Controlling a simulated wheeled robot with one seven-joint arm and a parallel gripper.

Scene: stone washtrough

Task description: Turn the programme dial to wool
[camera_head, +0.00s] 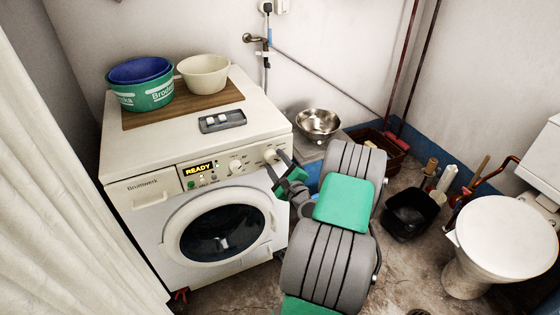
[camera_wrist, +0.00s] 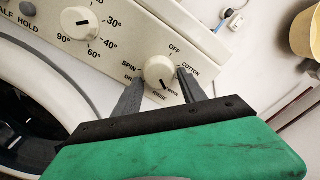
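The programme dial (camera_wrist: 158,72) is a round cream knob on the washing machine's panel; it also shows in the head view (camera_head: 271,155). Its dark pointer mark faces down and slightly right in the wrist view. OFF stands above it, COTTON to the right, SPIN to the left; the small labels below are too blurred to read surely. My gripper (camera_wrist: 159,76) has one finger on each side of the dial, with what looks like a slim gap at each side; contact is not clear. In the head view my gripper (camera_head: 275,159) reaches the panel's right end.
A temperature knob (camera_wrist: 80,22) sits left of the dial. The display (camera_head: 198,169) reads READY. The washing machine (camera_head: 145,228) carries tubs (camera_head: 145,95), a cream bowl (camera_head: 205,75) and a grey tray (camera_head: 222,121) on top. A steel bowl (camera_head: 318,122) stands to the right.

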